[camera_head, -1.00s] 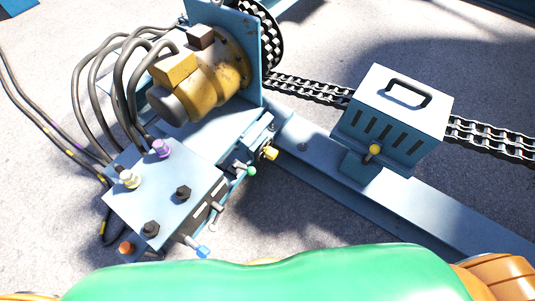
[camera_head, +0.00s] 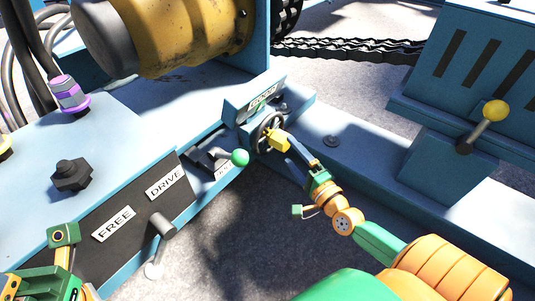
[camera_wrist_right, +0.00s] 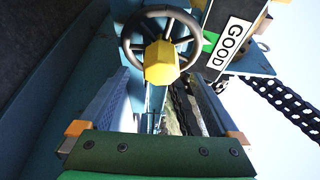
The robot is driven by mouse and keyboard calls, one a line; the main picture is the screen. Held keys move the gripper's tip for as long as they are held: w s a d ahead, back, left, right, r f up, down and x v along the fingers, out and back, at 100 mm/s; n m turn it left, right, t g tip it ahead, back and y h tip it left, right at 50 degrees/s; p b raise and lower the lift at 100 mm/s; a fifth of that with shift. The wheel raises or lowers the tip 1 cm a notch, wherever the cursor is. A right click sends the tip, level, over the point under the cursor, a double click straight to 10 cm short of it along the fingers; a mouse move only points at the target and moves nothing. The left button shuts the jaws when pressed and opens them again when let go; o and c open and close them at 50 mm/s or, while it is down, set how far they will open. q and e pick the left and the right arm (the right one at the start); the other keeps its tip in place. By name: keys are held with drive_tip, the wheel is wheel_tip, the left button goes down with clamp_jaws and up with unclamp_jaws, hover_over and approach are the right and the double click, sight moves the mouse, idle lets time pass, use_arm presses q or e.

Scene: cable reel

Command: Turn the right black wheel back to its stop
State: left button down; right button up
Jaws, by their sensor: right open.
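The black spoked wheel (camera_head: 262,127) with a yellow hexagonal hub (camera_head: 279,142) sits on the blue frame, just right of the control box. It also shows in the right wrist view, with the dark rim (camera_wrist_right: 127,40) around the yellow hub (camera_wrist_right: 160,64). My right gripper (camera_head: 290,149) is just in front of the hub, its fingers spread. In the right wrist view the hub lies between and beyond the fingers, with no clear contact.
A green-knobbed lever (camera_head: 240,158) stands close left of the wheel. A panel with FREE and DRIVE labels (camera_head: 165,182) has a grey lever (camera_head: 162,224). A yellow-knobbed lever (camera_head: 494,110) is at right. A GOOD label (camera_wrist_right: 232,42) is beside the wheel.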

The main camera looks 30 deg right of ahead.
sight(286, 147)
drive_tip(key=w+b, duration=0.1)
drive_tip(key=w, duration=0.4)
drive_tip(key=shift+w+r, duration=0.1)
drive_tip(key=shift+w, duration=0.3)
clamp_jaws()
